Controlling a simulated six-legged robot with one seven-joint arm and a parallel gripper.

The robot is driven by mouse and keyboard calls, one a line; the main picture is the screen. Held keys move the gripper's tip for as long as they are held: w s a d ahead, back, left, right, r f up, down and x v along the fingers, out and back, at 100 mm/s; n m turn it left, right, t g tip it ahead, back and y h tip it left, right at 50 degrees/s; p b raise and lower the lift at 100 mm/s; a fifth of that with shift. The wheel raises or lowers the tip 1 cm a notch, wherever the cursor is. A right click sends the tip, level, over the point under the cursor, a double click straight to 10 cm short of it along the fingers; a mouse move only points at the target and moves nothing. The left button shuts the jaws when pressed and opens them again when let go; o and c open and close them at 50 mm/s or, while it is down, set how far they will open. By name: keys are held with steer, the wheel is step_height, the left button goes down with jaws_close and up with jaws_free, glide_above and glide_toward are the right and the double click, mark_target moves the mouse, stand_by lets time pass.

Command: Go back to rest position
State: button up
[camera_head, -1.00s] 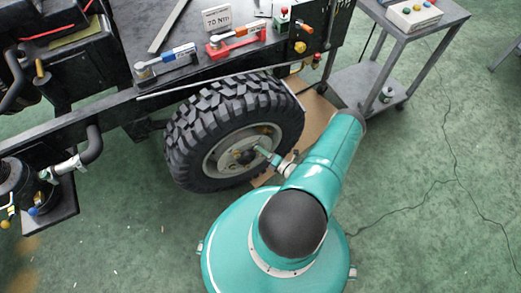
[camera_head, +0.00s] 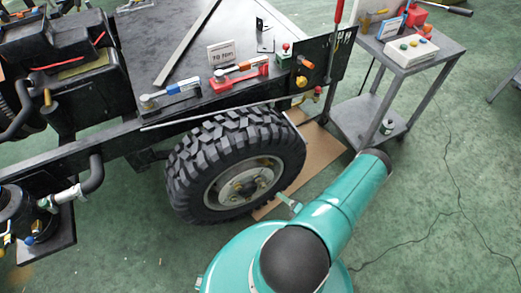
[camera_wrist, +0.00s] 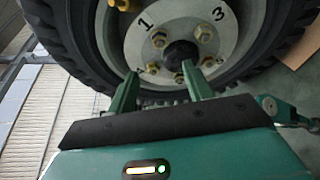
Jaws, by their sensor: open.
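My gripper (camera_wrist: 162,78) is open in the wrist view, with two green fingers apart and nothing between them. Beyond the fingertips is the wheel (camera_wrist: 85,48), with a pale numbered rim, several brass-coloured nuts and a dark hub centre. In the head view a small part of my gripper (camera_head: 288,202) shows beside my teal arm, to the right of the wheel (camera_head: 192,187) and clear of its hub. The rest of the gripper is hidden behind my arm.
A dark chassis (camera_head: 118,137) carries the wheel, with torque tools and a "70 Nm" sign (camera_head: 224,55) on top. A grey cart (camera_head: 345,112) stands at the right. Cardboard (camera_head: 318,152) lies by the wheel. Green floor (camera_head: 450,200) is clear at the right.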

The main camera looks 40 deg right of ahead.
steer(key=w+a+r+n+g+y, duration=0.1)
steer(key=w+r+n+g+y, duration=0.2)
steer(key=w+r+n, duration=0.35)
steer(key=w+a+r+n+g+y, duration=0.1)
steer(key=w+r+n+g+y, duration=0.2)
steer(key=r+n, duration=0.65)
steer(key=w+a+r+n+g+y, duration=0.1)
steer(key=w+r+n+g+y, duration=0.3)
steer(key=r, duration=0.8)
steer(key=a+r+n+g+h, duration=0.3)
steer(key=a+r+n, duration=0.6)
steer(key=r, duration=0.3)
steer(key=a+r+n+g+h, duration=0.25)
steer(key=a+r+n, duration=0.55)
steer(key=r, duration=0.4)
steer(key=s+a+r+n+t+h, duration=0.5)
steer(key=s+a+r+n, duration=0.3)
steer(key=s+r+n, duration=0.2)
steer(key=shift+s+a+r+n, duration=0.15)
steer(key=shift+a+r+n, duration=0.1)
steer(key=shift+r+n, duration=0.8)
